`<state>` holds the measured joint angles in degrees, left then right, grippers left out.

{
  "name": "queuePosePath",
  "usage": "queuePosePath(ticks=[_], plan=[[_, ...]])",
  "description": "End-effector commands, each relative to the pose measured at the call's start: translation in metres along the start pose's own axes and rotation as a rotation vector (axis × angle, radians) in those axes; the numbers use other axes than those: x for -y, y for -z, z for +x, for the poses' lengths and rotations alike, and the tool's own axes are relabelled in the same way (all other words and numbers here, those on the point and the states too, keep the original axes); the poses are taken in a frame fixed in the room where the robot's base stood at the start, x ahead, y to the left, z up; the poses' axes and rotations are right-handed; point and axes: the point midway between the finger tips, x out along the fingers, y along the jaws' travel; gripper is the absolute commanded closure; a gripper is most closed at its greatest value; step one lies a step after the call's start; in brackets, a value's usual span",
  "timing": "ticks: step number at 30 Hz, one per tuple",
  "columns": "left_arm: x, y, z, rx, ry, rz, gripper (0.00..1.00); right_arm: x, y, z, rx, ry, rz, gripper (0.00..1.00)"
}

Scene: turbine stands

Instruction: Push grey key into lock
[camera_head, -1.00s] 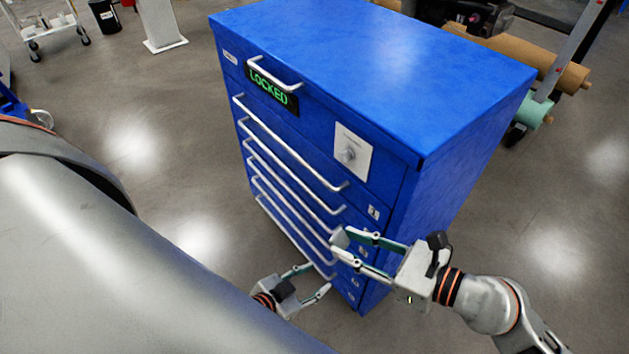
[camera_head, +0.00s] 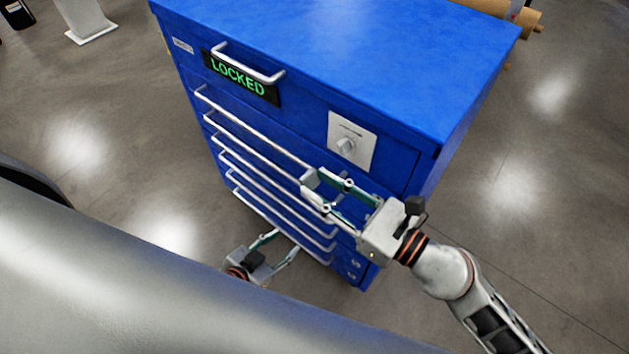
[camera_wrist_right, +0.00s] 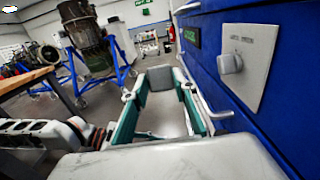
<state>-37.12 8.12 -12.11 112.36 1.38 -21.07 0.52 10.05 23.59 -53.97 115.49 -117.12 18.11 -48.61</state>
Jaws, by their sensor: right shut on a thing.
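My left gripper (camera_head: 286,241) is open and empty, low beside the drawers.
Long drawer handles (camera_head: 262,137) stick out from the cabinet front close to my right gripper. The right wrist view shows a wooden-topped table (camera_wrist_right: 40,82) and a machine on a blue stand (camera_wrist_right: 88,45) further off. The floor right of the cabinet is clear.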

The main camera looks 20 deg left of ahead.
Motion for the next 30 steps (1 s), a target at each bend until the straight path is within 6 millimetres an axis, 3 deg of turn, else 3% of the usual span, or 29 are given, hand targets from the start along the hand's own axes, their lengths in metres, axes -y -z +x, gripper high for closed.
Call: queuePosePath(ticks=[15,30], plan=[[-0.007,-0.027,0.015,0.008,-0.004,-0.006,0.6,0.04,0.002,0.0,0.0,0.0,0.0,1.0],[-0.006,-0.029,0.016,0.009,-0.004,-0.005,0.6,0.046,0.0,0.0,0.0,-0.001,0.001,1.0]])
